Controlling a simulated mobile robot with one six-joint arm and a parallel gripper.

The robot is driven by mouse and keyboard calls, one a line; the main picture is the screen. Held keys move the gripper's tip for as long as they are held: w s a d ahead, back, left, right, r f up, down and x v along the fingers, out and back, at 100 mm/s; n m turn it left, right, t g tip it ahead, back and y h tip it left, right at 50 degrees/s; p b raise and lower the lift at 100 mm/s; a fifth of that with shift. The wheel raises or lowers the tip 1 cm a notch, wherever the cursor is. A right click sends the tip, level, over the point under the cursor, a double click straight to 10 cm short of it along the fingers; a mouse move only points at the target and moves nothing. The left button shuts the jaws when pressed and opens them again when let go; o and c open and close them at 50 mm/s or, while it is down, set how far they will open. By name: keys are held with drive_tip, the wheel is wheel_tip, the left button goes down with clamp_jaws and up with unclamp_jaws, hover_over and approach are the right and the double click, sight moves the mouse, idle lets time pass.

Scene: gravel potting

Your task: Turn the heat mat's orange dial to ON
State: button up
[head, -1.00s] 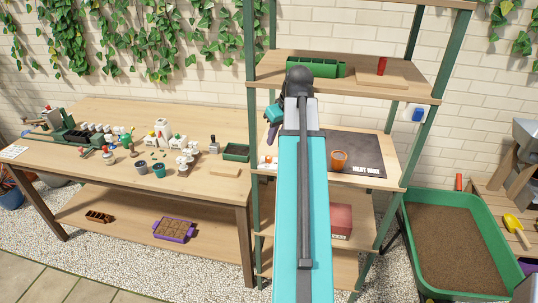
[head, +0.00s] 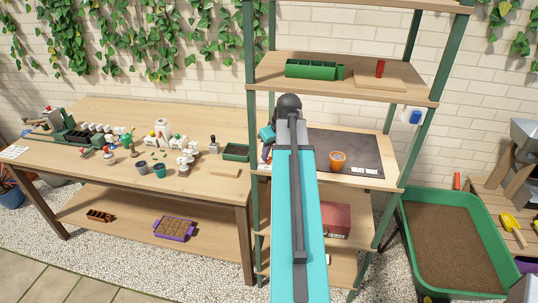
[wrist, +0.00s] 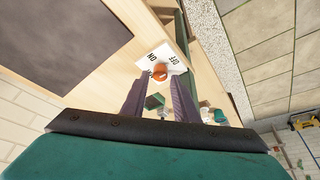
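The heat mat (head: 368,152) is a dark sheet on the shelf, with white lettering at its front right corner. In the wrist view, part of a dark mat (wrist: 60,30) fills the upper left. The orange dial (wrist: 160,72) sits on a white plate (wrist: 176,66) printed ON and OFF. I cannot tell which word the dial points to. My gripper (wrist: 158,84) is open, its two purple-grey fingers on either side of the dial in the picture. I cannot tell whether they touch it. In the head view my arm hides most of the gripper and the dial.
An orange pot (head: 338,160) stands on the mat. A green planter (head: 311,69) and a red cup (head: 380,68) are on the shelf above. A workbench (head: 120,110) with small pots and bottles stands left. A green tray of soil (head: 485,205) is at right.

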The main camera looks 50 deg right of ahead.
sight(268, 160)
drive_tip(key=shift+x, duration=1.15)
clamp_jaws()
